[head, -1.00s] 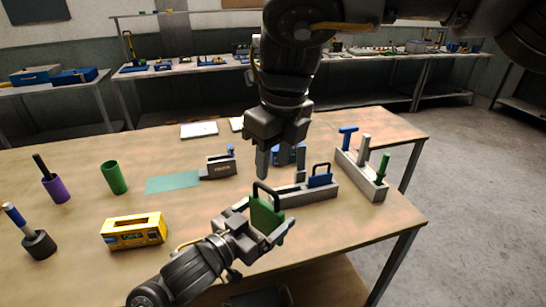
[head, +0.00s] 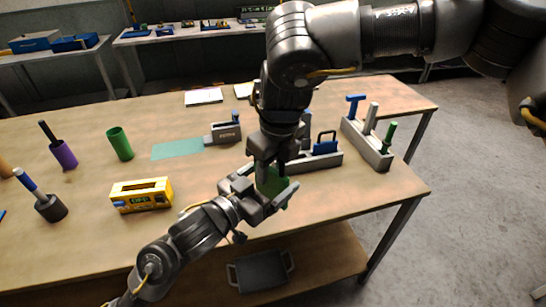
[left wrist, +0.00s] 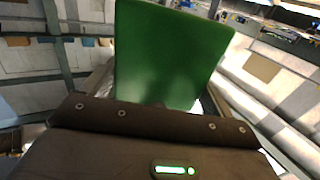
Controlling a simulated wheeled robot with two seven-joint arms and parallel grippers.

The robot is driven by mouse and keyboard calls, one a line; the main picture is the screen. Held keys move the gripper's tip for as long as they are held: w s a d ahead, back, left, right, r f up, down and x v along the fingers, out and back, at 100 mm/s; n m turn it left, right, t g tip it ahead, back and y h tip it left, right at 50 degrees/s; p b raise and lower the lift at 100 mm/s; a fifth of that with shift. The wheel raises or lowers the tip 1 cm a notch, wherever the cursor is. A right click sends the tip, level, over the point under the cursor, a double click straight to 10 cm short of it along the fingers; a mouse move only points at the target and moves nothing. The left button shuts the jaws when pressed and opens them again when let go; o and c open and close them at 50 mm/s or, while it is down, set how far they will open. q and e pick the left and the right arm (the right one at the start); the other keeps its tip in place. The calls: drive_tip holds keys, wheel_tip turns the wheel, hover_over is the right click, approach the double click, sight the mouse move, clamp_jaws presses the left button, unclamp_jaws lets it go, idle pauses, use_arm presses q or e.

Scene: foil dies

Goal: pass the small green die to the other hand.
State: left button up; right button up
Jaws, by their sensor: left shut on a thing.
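The small green die (head: 272,186) is a flat green plate held above the front part of the table. My left gripper (head: 266,190) is shut on it from below and the left. In the left wrist view the green die (left wrist: 170,55) rises as a broad plate beyond the gripper body. My right gripper (head: 274,165) reaches down from above, with its fingers at the top of the die. The die's black handle is hidden behind the right gripper in the head view. I cannot tell whether the right fingers are closed on it.
A die rack (head: 318,161) with a blue die (head: 326,147) stands just behind the grippers. A grey block (head: 366,142) with upright tools is to the right. A yellow device (head: 142,196), green cup (head: 120,144) and purple cup (head: 64,155) stand left. The front-right table is clear.

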sight(269, 180)
clamp_jaws()
use_arm(q)
drive_tip(key=o, duration=1.1)
drive_tip(key=v, duration=0.6)
drive_tip(key=shift+s+a, duration=0.15)
drive_tip(key=shift+s, duration=0.1)
drive_tip(key=shift+s+a, duration=0.25)
drive_tip(key=shift+a, duration=0.1)
